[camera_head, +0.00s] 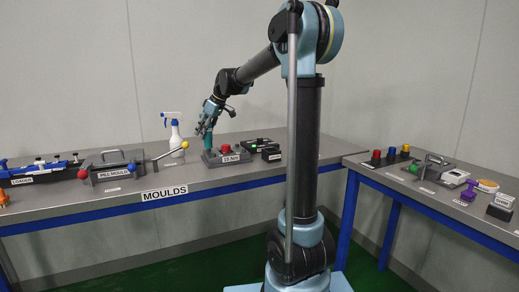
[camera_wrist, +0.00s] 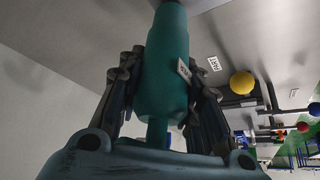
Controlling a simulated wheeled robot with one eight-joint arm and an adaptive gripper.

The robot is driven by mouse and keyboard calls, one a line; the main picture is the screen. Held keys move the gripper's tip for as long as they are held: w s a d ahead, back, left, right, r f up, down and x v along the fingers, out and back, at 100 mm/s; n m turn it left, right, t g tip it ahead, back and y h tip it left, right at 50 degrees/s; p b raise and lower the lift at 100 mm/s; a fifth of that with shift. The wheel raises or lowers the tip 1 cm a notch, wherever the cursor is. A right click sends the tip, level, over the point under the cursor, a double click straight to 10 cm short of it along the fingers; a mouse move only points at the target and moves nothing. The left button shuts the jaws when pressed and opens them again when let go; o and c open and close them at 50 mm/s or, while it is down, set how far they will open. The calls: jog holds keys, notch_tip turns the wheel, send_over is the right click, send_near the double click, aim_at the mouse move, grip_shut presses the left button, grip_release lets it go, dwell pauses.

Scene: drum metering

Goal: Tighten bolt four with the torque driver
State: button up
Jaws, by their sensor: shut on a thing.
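My gripper (camera_head: 206,127) is above the back table in the head view, its fingers closed around a teal driver (camera_head: 208,141). The driver is upright beside the red button of a small grey box (camera_head: 226,158); I cannot tell whether it touches the box or the table. In the wrist view the driver (camera_wrist: 164,70) fills the middle, with a gripper finger (camera_wrist: 160,100) on each side and a small white tag on its body. The driver's tip is not clear, and I cannot make out bolt four in either view.
A spray bottle (camera_head: 174,134) stands behind my gripper. To the left is the pill mould (camera_head: 112,161) with a yellow-knobbed lever (camera_head: 185,146), then the loader (camera_head: 40,171). Small black boxes (camera_head: 257,143) sit to the right. The right table (camera_head: 440,190) holds several items.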

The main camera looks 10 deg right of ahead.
jog(key=shift+r, duration=2.05)
jog(key=shift+s, duration=0.1)
